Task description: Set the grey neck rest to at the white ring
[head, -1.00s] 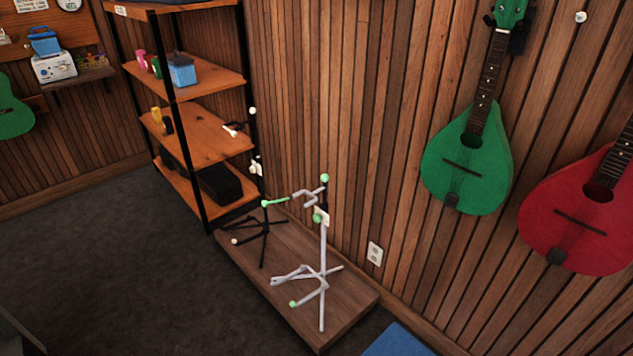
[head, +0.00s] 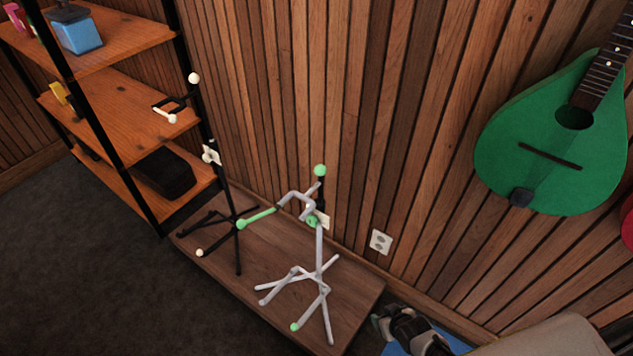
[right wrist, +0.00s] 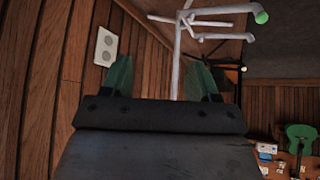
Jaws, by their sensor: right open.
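The grey stand (head: 320,250) stands on a low wooden platform. Its grey neck rest (head: 296,201) is a fork near the top of the post, with a green-tipped prong toward the left. A green knob sits at the neck rest's height and another tops the dark upper post. A pale tag (head: 323,216) shows behind the post; I cannot make out a white ring clearly. My right gripper (head: 384,324) is low at the right of the platform, apart from the stand. In the right wrist view my right gripper (right wrist: 160,82) is open and empty, the post beyond its fingers. My left gripper is not in view.
A black stand (head: 237,232) with white knobs stands close left of the grey one on the wooden platform (head: 345,292). A shelf unit (head: 120,105) is at the left. The panelled wall rises close behind, with an outlet (head: 381,242) and a green instrument (head: 550,140).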

